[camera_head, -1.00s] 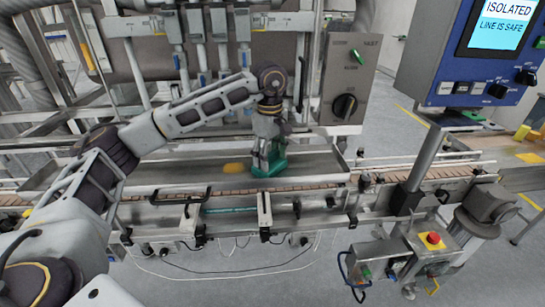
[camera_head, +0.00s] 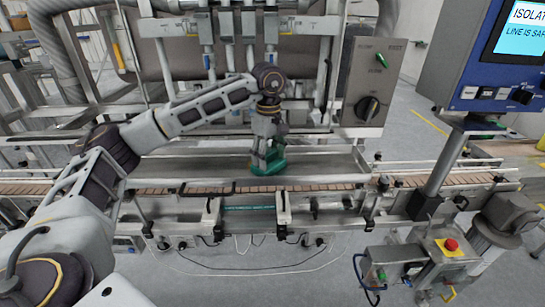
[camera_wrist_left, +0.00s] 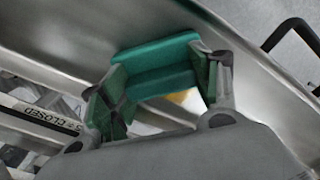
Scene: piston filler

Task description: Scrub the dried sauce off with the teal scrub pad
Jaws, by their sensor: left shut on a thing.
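My left gripper (camera_head: 263,158) is shut on the teal scrub pad (camera_head: 272,168), low over the long steel tray (camera_head: 205,173). In the left wrist view the pad (camera_wrist_left: 160,68) sits between the two fingers, against or very near the tray's metal (camera_wrist_left: 262,92); I cannot tell whether it touches. A small bit of yellow-orange sauce (camera_wrist_left: 180,97) shows between the fingers in that view. In the head view the sauce is hidden behind the gripper and pad. My right gripper is not in view.
Steel filling nozzles and pipes (camera_head: 225,50) hang behind my arm. A grey switch box (camera_head: 372,82) stands right of the tray. A blue control panel (camera_head: 475,70) is at the upper right. The tray left of the pad is bare.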

